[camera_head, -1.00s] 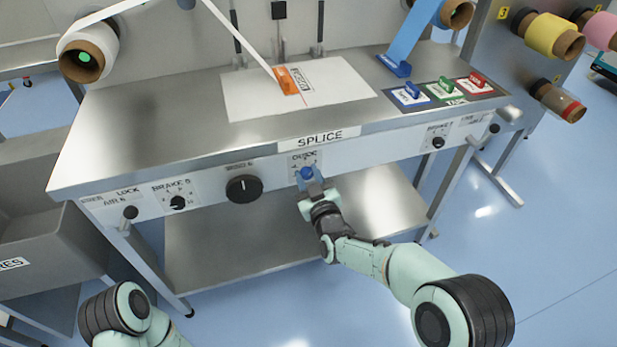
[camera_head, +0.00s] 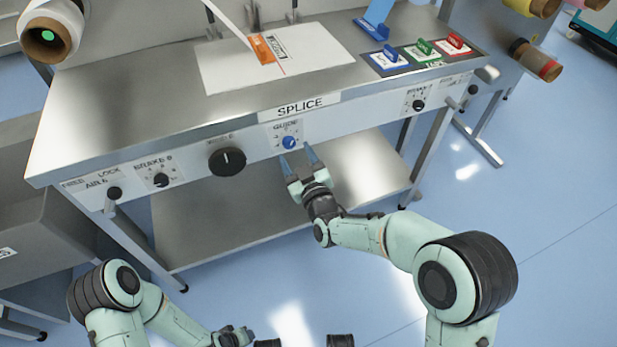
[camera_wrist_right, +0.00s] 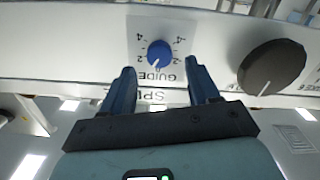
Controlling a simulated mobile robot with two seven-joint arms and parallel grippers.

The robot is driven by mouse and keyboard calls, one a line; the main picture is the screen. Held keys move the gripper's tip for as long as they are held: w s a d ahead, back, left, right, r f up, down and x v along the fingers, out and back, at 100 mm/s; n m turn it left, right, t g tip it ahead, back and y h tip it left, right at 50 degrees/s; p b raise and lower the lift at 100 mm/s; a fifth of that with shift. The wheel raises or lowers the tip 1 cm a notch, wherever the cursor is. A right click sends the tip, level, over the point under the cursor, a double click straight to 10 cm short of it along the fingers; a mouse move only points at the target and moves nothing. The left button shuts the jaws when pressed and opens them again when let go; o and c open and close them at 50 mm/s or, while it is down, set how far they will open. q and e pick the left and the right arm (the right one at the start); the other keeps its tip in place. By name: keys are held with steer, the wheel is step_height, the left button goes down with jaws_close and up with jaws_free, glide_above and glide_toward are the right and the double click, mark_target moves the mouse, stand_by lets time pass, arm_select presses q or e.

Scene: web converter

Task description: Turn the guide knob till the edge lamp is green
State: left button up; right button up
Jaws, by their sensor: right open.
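The guide knob (camera_head: 289,142) is a small blue knob on a white dial plate marked GUIDE, on the bench's front panel. It also shows in the right wrist view (camera_wrist_right: 160,53), upside down, its pale pointer toward the lower left, near the 0 and 2 marks. My right gripper (camera_head: 298,157) is open and empty, below and in front of the knob, apart from it. In the right wrist view its two blue fingers (camera_wrist_right: 158,75) point at the knob from either side. I cannot make out a lamp labelled edge.
A large black knob (camera_head: 227,161) sits left of the guide dial, with the small brake knob (camera_head: 161,180) further left. Another black knob (camera_head: 418,105) is at right. The SPLICE bench top (camera_head: 130,125) overhangs the panel. A roll (camera_head: 47,38) at upper left has a green spot in its core.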

arm_select(q)
steer(key=shift+w+d+r+p, duration=0.15)
steer(key=shift+w+r+p, duration=0.1)
steer(key=shift+r, duration=0.25)
steer(key=shift+w+d+r+p, duration=0.1)
steer(key=shift+w+r+p, duration=0.1)
steer(key=shift+r, duration=0.25)
arm_select(e)
steer(key=v, duration=0.9)
